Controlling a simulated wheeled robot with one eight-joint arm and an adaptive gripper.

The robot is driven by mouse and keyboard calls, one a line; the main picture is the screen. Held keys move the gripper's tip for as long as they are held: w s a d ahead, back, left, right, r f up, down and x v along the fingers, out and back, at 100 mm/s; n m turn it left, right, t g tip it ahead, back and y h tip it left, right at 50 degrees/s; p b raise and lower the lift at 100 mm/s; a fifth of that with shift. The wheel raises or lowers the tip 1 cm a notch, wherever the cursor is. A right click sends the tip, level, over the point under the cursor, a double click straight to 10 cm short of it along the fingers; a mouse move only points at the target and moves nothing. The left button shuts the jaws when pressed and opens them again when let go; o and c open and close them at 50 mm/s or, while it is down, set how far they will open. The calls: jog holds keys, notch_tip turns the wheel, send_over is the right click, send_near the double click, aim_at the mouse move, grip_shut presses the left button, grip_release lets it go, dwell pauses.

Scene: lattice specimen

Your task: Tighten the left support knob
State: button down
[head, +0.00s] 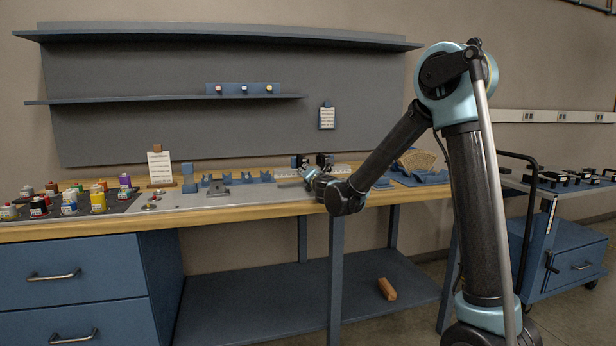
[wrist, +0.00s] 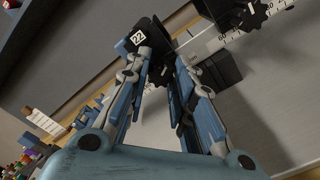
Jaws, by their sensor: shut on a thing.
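In the head view two dark supports stand on the bench along a pale scale, the left support (head: 298,161) and the right support (head: 325,160). My gripper (head: 307,174) reaches the left one from the front. In the wrist view the left support (wrist: 137,36) is a black block with a white "22" label. My gripper's two fingers (wrist: 163,68) are closed on a dark lobed knob (wrist: 159,75) below that block; the fingers partly hide it. The right support's black lobed knob (wrist: 250,14) is clear of my fingers. I cannot tell how tight the held knob is.
Blue blocks (head: 246,177) stand left on the bench, and paint pots (head: 98,199) farther left. Blue parts with a fan-shaped wooden piece (head: 416,160) lie right. A cart (head: 565,235) stands at the far right.

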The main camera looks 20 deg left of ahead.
jog(key=m, duration=1.3)
jog(key=shift+r+m, duration=0.1)
jog(key=shift+m, duration=0.3)
jog(key=m, duration=1.3)
jog(key=shift+m, duration=0.3)
jog(key=c, duration=1.4)
grip_release()
jog(key=shift+o, duration=0.2)
jog(key=shift+d, duration=0.1)
jog(key=v, duration=1.1)
jog(key=shift+s+d, duration=0.15)
jog(key=shift+s, duration=0.2)
